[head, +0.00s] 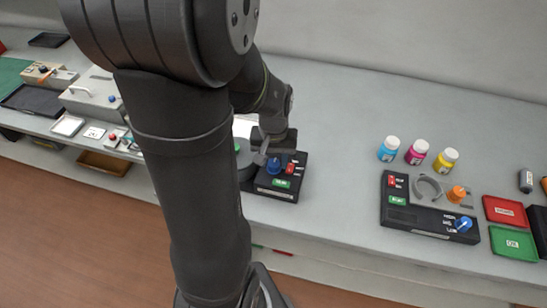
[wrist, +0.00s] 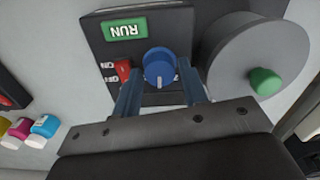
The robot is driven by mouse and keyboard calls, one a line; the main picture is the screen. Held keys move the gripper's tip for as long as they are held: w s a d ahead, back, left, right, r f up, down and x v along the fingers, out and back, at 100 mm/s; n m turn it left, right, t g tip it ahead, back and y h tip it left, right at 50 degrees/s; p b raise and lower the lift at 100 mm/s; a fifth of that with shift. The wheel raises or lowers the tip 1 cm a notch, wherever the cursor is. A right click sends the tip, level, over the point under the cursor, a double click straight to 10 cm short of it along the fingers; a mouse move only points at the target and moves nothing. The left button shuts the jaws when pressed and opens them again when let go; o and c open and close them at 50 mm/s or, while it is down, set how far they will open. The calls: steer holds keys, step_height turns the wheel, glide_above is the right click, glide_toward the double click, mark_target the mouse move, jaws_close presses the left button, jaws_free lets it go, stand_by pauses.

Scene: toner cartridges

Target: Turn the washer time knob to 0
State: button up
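A black control box (head: 285,190) stands beside a grey drum with a green knob (wrist: 265,81). The box carries a green RUN label (wrist: 125,29), a red switch (wrist: 123,70) and a blue knob (wrist: 158,66). The blue knob (head: 274,165) also shows in the head view. A pale pointer line on the knob points toward my gripper's palm in the wrist view. My gripper (wrist: 160,82) is open, with one finger on each side of the blue knob. A gap seems to show between fingers and knob; contact cannot be told. Any dial numbers are hidden.
A second black box (head: 412,217) with its own blue knob (head: 463,224) stands to the right. Behind it are cyan, magenta and yellow bottles (head: 418,151). Red (head: 505,211) and green (head: 513,243) trays lie farther right. The bench between the boxes is clear.

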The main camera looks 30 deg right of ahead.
steer(key=c, duration=0.7)
steer(key=shift+n, duration=0.3)
steer(key=n, duration=0.3)
steer(key=shift+n, duration=0.3)
steer(key=n, duration=0.3)
steer(key=shift+n, duration=0.3)
steer(key=n, duration=0.4)
steer(key=shift+n, duration=2.1)
steer(key=shift+r, duration=0.1)
